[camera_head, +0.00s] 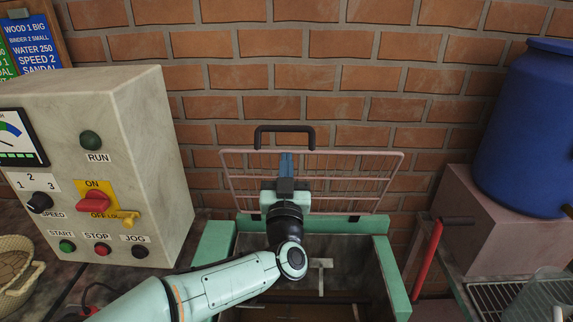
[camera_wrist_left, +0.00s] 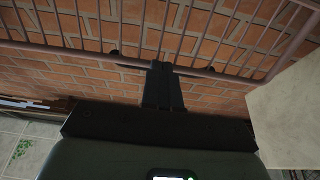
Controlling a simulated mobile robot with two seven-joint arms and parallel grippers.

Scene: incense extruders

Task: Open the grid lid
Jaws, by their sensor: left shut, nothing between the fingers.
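The grid lid (camera_head: 345,181) is a pinkish wire frame with a dark handle (camera_head: 284,130) on its top edge. It stands raised, nearly upright, at the back of the green-rimmed box (camera_head: 213,246), against the brick wall. My left gripper (camera_head: 287,162) is in front of the lid, below the handle, with its fingers shut and nothing between them. In the left wrist view the shut fingers (camera_wrist_left: 161,85) point at the lid's bars (camera_wrist_left: 100,54); whether they touch is unclear. The box is open on top, partly hidden by my left arm. My right gripper is not in view.
A control cabinet (camera_head: 155,190) with buttons and a switch stands close on the left. A red lever (camera_head: 427,258) rises right of the box. A blue barrel (camera_head: 525,125) stands on a pinkish block at the right. A woven basket (camera_head: 18,270) is at the lower left.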

